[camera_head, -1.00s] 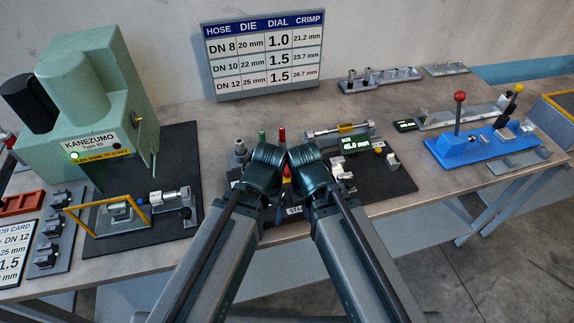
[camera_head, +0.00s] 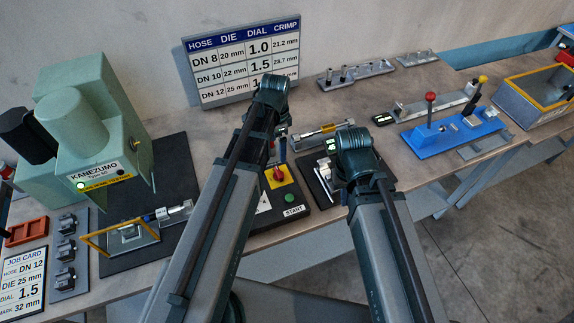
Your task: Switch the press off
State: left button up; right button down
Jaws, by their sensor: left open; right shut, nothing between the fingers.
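A control box stands right of the press. It carries a red knob on a yellow plate (camera_head: 278,176) and a green START button (camera_head: 290,198). The knob's exact setting is too small to read. My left arm covers the box's left part. My two arms come up from the bottom edge, the left one left of the knob and the right one right of it. Both grippers are hidden behind my arms.
A yellow-edged guard frame (camera_head: 120,238) stands before the press. A job card (camera_head: 24,285) and orange tray (camera_head: 26,232) lie at the left. A dial chart (camera_head: 240,62) stands at the back. A blue lever tool (camera_head: 452,132) is at the right. Bare tabletop shows behind the arms.

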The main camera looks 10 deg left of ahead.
aim_at(279, 172)
pick_arm(q)
jog(key=shift+f, duration=0.2)
notch_tip(279, 172, down, 14)
jog(key=b, duration=1.4)
jog(key=shift+r, duration=0.2)
jog(key=c, duration=1.3)
